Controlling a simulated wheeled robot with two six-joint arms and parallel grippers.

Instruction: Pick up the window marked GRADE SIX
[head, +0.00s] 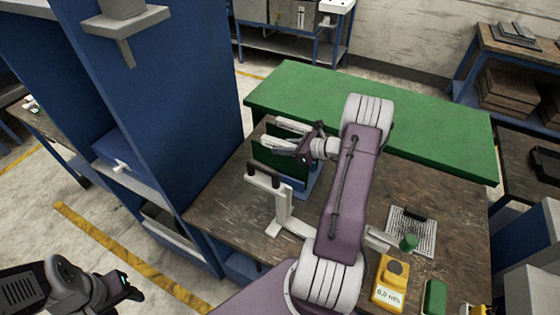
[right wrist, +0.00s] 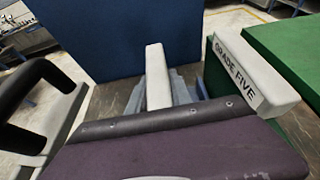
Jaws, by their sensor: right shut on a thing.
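Two windows with white top bars and dark green panes stand side by side in a blue holder (head: 303,190) on the bench. The far window (head: 290,125) reads GRADE FIVE on its bar in the right wrist view (right wrist: 250,72). The nearer window (head: 272,145) also shows as a white bar in the middle of that view (right wrist: 157,75); I see no label on it. My right gripper (head: 304,148) is shut on this nearer window's bar, its fingertips largely hidden in the wrist view. My left gripper (head: 128,290) is low at the left, away from the bench; its jaws are unclear.
A white stand with black-padded prongs (head: 281,207) is close in front of the windows. A blue cabinet (head: 165,100) rises at the left. A green surface (head: 300,90) lies behind. A yellow device (head: 390,280) and a perforated tray (head: 425,238) sit at the right.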

